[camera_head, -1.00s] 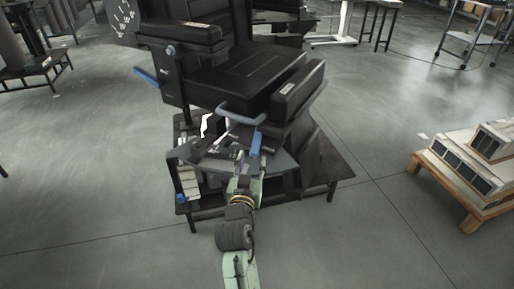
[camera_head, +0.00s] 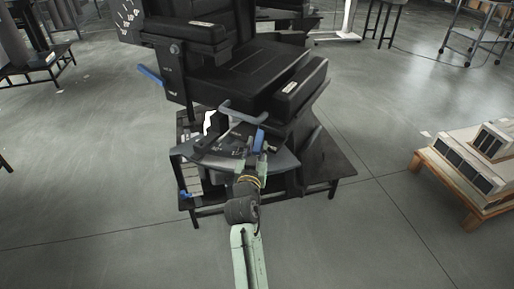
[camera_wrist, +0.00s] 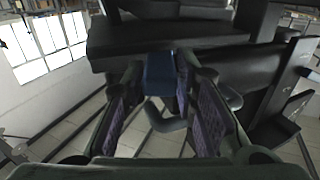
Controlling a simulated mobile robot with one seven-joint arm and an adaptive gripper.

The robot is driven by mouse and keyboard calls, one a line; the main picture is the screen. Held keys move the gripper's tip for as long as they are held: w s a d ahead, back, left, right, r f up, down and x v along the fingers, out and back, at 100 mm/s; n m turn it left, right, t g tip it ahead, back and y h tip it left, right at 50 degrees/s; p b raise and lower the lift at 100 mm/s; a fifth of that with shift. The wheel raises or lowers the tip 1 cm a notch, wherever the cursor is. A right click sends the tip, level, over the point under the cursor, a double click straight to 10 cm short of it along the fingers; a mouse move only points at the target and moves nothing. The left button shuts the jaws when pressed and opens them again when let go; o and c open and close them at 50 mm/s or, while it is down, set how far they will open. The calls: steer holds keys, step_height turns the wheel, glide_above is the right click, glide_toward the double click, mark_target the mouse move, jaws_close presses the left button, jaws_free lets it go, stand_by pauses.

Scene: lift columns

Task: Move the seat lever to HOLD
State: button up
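The black seat (camera_head: 245,72) stands on a dark low platform in the head view. A blue-gripped lever (camera_head: 259,140) sits at the front of a dark curved panel (camera_head: 222,152) below the seat cushion. I cannot read the panel's markings, HOLD included. My gripper (camera_head: 256,163) is at the lever, just on the near side of its blue grip. In the wrist view my gripper (camera_wrist: 160,112) is open, its purple-lined fingers apart. The blue grip (camera_wrist: 160,74) shows between the far ends of the fingers, with a gap at least on the left; contact on the right is unclear.
A grey bent bar (camera_head: 238,115) juts out just above the panel. Another blue handle (camera_head: 150,75) sticks out at the seat's left side. A wooden pallet with boxes (camera_head: 468,180) stands at the right. The floor (camera_head: 100,220) at left front is clear.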

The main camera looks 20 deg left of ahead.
jaws_close()
stand_by(0.4)
